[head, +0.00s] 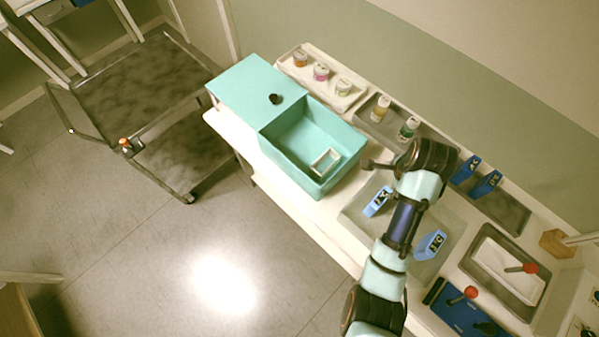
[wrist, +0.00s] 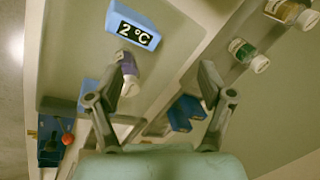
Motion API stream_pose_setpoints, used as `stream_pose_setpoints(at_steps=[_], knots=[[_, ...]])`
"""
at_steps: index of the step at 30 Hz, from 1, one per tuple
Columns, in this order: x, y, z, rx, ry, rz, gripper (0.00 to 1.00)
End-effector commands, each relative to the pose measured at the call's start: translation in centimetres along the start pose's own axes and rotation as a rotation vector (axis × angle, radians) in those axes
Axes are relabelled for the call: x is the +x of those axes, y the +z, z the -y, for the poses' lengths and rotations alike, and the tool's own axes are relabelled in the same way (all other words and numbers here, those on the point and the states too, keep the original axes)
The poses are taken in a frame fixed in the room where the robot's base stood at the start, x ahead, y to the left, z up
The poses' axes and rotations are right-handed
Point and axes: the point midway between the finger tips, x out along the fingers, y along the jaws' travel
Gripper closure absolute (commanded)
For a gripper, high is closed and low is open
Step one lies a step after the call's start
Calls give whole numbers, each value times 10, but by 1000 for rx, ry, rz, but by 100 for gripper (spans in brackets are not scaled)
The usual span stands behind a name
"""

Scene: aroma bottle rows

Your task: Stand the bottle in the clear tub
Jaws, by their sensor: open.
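A purple bottle with a white cap (wrist: 129,76) shows in the wrist view, beside the left finger and below a blue block marked 2 °C (wrist: 133,25). It looks apart from the right finger. I cannot make the bottle out in the head view, where my arm covers much of that area. My gripper (wrist: 166,82) is open; in the head view my gripper (head: 376,164) is over the bench, right of the teal box. A pale grey, shallow tub (head: 358,217) holds blue blocks; I cannot tell for certain whether it is the clear tub.
The open teal box (head: 285,155) has a small white frame (head: 325,162) inside. Two capped bottles (head: 380,108) (head: 408,127) stand in a grey tray behind. Several jars (head: 321,72) sit at the back left. A white tray (head: 505,270) and red-knobbed tools are at right.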

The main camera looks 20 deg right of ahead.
Motion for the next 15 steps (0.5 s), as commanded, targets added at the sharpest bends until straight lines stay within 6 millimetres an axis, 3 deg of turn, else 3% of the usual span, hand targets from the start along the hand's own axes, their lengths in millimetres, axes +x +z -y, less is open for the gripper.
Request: stream_pose_setpoints(at_steps=[1, 3, 6, 10, 12, 15], knots=[[-14, 57, 5, -271, -119, -1, 20], [-48, 130, 4, -686, -313, -36, 20], [-108, 214, -19, -1188, -580, -138, 20], [-177, 273, -58, -1599, -843, -302, 20], [-200, 287, -73, -1711, -926, -370, 20], [-214, 294, -82, -1777, -975, -416, 20]])
